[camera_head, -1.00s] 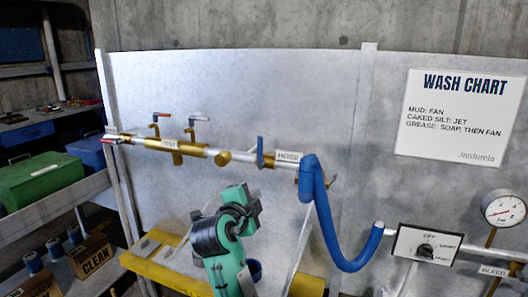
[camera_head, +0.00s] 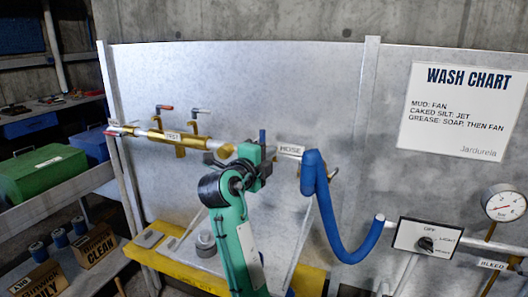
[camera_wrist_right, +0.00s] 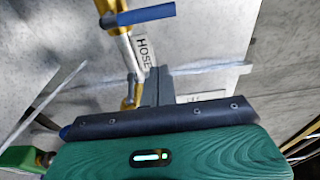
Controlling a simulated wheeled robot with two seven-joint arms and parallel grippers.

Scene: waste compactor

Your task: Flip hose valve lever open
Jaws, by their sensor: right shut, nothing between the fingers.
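The hose valve's blue lever (camera_head: 262,137) stands up from the pipe, just left of the white HOSE label (camera_head: 290,150). In the right wrist view the lever (camera_wrist_right: 146,15) lies across the top, with the brass valve body (camera_wrist_right: 108,12) at its left end. My right gripper (camera_head: 268,154) is in front of the valve and hides its lower part in the head view. In the wrist view its shut, empty fingers (camera_wrist_right: 158,72) point at the pipe, with a gap in the picture between them and the lever. My left gripper is not in view.
The TEST pipe (camera_head: 172,138) with two more levers is to the left. A blue hose (camera_head: 330,225) hangs to the right of my arm. A selector box (camera_head: 425,238) and a gauge (camera_head: 505,203) are at far right. A yellow-edged bench (camera_head: 170,268) is below.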

